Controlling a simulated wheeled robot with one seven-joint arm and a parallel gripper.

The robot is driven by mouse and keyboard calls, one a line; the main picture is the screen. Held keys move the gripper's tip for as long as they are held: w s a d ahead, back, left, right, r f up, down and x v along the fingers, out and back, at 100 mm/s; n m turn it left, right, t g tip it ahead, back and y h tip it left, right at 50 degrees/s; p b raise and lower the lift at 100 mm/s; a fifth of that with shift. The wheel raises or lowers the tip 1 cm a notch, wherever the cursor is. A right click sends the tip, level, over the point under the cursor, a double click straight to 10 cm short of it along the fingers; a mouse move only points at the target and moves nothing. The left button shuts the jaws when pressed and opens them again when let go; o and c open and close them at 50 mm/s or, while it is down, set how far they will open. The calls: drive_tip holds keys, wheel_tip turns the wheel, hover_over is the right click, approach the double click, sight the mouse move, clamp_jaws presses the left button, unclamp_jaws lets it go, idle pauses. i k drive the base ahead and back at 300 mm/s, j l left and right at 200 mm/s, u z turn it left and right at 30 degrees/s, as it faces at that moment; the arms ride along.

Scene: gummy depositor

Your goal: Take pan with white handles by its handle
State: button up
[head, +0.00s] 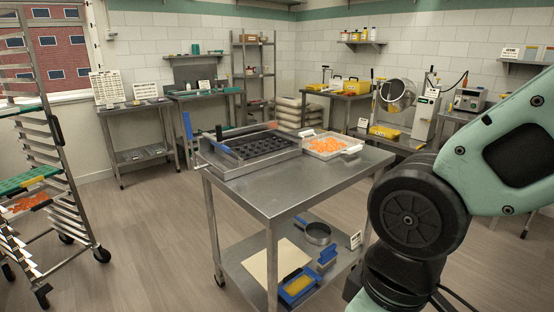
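A shallow pale pan (353,150) filled with orange pieces sits on the steel table, right of the depositor. A light tab sticks out at its right front corner and may be a handle. My arm fills the right side of the head view, but my gripper is out of the picture.
The depositor (248,152), with a dark mould grid, covers the back left of the steel table (300,183); the table's front is bare. The lower shelf holds a pale board (273,263) and blue-framed items (298,287). A tray rack (60,190) stands left. Floor between is clear.

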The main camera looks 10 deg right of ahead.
sight(327, 147)
drive_tip(key=i+l+z, duration=0.1)
drive_tip(key=i+z, duration=0.3)
drive_tip(key=i, duration=0.25)
drive_tip(key=i+j+z, duration=0.1)
drive_tip(key=i+z, duration=0.3)
drive_tip(key=i, duration=0.3)
drive_tip(key=i+l+u, duration=0.1)
drive_tip(key=i+u, duration=0.15)
drive_tip(key=i, duration=0.15)
drive_tip(key=i+l+u, duration=0.2)
drive_tip(key=i, duration=0.25)
drive_tip(key=i+l+u, duration=0.25)
drive_tip(key=i, duration=0.15)
